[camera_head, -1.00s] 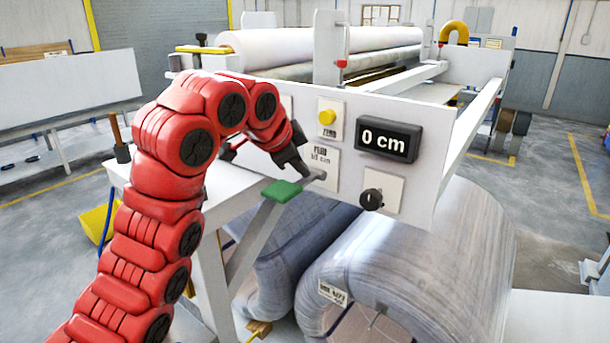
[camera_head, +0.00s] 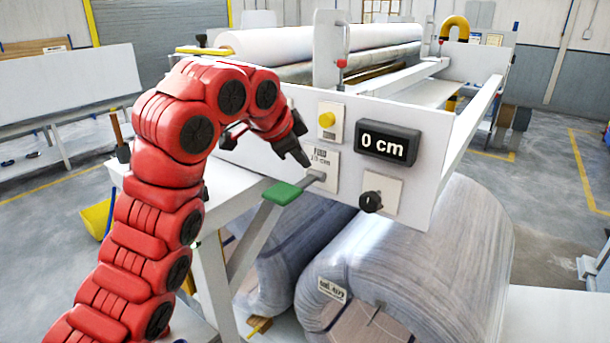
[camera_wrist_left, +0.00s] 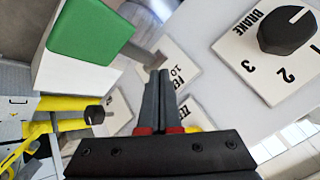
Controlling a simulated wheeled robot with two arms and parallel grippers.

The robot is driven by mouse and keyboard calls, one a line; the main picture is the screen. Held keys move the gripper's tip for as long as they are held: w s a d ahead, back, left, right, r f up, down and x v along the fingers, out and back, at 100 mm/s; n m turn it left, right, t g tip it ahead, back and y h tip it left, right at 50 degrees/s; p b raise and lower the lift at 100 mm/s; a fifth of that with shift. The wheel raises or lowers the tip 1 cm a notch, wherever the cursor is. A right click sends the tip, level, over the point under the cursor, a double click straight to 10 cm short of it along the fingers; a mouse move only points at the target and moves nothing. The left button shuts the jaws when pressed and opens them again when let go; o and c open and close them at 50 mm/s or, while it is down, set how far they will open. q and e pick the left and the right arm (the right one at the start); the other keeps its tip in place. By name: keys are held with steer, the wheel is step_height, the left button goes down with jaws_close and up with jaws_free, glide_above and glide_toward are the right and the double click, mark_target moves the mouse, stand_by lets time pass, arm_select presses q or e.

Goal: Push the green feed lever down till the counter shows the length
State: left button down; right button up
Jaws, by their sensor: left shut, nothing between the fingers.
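The green feed lever (camera_head: 282,193) sticks out from the front panel of the wrapping machine, by the white plate marked 10 cm. In the left wrist view its green pad (camera_wrist_left: 92,30) is at the upper left. The counter (camera_head: 387,142) reads 0 cm. My left gripper (camera_head: 304,160) is shut and empty, just above the lever and in front of the plate. Its closed fingers also show in the left wrist view (camera_wrist_left: 160,88), to the right of the green pad and apart from it. My right gripper is not in view.
A yellow button (camera_head: 327,119) is above the lever plate. A black brake knob (camera_head: 371,201) is to the right, and also shows in the left wrist view (camera_wrist_left: 285,28). Large wrapped coils (camera_head: 410,265) stand below the panel. A side table (camera_head: 60,100) is at the left.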

mark_target(302, 182)
arm_select(q)
step_height(302, 182, up, 5)
steer(key=p, duration=0.3)
steer(key=shift+w+d+f, duration=0.1)
steer(key=shift+d+f, duration=0.05)
steer(key=shift+f, duration=0.1)
stand_by(0.4)
